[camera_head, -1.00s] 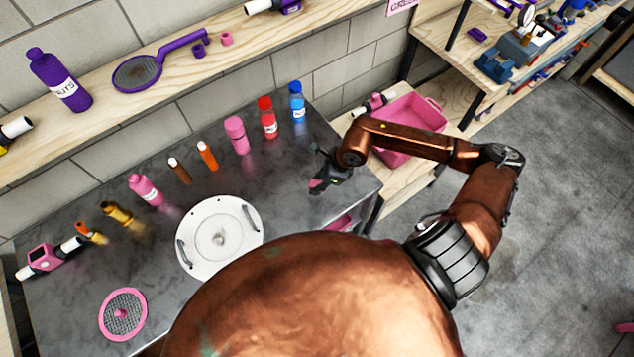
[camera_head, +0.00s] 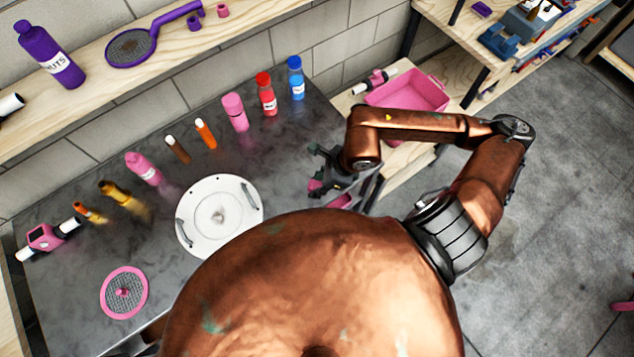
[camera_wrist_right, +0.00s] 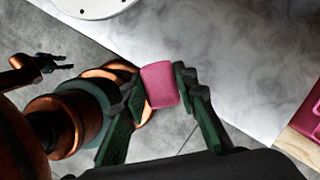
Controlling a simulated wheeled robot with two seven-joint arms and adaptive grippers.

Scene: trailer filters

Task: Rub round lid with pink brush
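The round lid (camera_head: 219,198) is a white disc with two grey side handles, lying flat on the dark table; its edge shows in the right wrist view (camera_wrist_right: 92,4). My right gripper (camera_head: 318,179) is to the right of the lid, near the table's right end and apart from the lid. In the right wrist view its green fingers close on a pink block (camera_wrist_right: 160,85), apparently the pink brush; no bristles show. My left gripper (camera_wrist_right: 60,62) is open and empty at the left of the right wrist view. In the head view it is mostly hidden behind my body.
A pink mesh disc (camera_head: 125,293) lies left of the lid. Bottles, including a pink one (camera_head: 235,113), and small brushes line the table's back. A shelf (camera_head: 125,85) runs above. A pink bin (camera_head: 410,92) stands at the right. The table right of the lid is clear.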

